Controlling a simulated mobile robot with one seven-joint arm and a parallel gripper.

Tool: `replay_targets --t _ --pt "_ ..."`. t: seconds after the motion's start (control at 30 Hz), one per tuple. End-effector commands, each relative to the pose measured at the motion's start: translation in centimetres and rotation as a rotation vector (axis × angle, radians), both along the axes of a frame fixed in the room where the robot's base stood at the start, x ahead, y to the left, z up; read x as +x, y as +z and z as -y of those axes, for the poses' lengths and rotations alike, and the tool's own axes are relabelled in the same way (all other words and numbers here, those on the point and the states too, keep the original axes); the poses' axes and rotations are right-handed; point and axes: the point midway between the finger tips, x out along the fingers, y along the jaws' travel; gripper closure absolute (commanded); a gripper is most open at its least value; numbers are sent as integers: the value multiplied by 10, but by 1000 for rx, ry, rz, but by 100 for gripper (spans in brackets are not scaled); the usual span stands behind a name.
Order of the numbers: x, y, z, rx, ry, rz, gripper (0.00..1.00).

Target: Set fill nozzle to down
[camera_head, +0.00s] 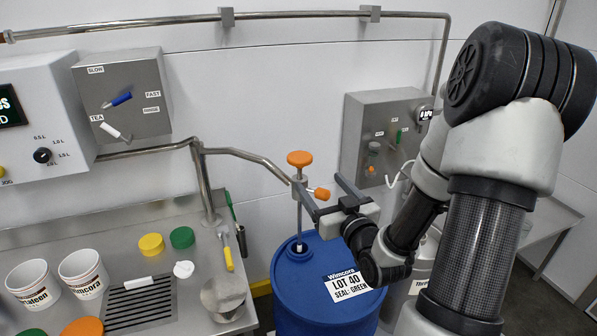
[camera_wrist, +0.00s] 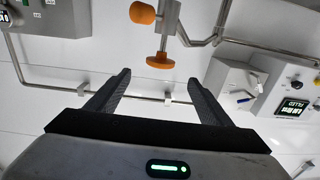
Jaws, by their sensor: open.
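The fill nozzle is a vertical metal rod (camera_head: 299,218) on the end of a bent pipe. It has an orange mushroom handle (camera_head: 300,158) on top and a smaller orange knob (camera_head: 321,194) at its side. Its lower end is at the opening in the top of the blue drum (camera_head: 285,275); how far in I cannot tell. My gripper (camera_head: 320,185) is open and empty beside the nozzle. In the upside-down wrist view, the mushroom handle (camera_wrist: 160,61) is just beyond and between my fingertips (camera_wrist: 158,77), apart from them. The side knob (camera_wrist: 142,13) shows at the top edge.
A grey control box (camera_head: 388,135) is on the wall behind my gripper. A lever panel (camera_head: 122,95) is on the wall at left. The steel bench (camera_head: 185,215) holds white cups (camera_head: 84,272), coloured lids (camera_head: 182,237) and a scoop (camera_head: 223,296). The pipe (camera_head: 245,155) runs left from the nozzle.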

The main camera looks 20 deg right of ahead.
Motion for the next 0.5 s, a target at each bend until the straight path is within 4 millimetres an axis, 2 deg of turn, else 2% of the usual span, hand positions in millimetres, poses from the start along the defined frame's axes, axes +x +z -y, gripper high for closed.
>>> replay_targets --t 0.03,0.2,0.5 --pt "2 -6 -1 -4 0 4 26" --pt "8 -2 -3 -1 -3 2 26" --pt "65 2 -4 4 -2 0 26"
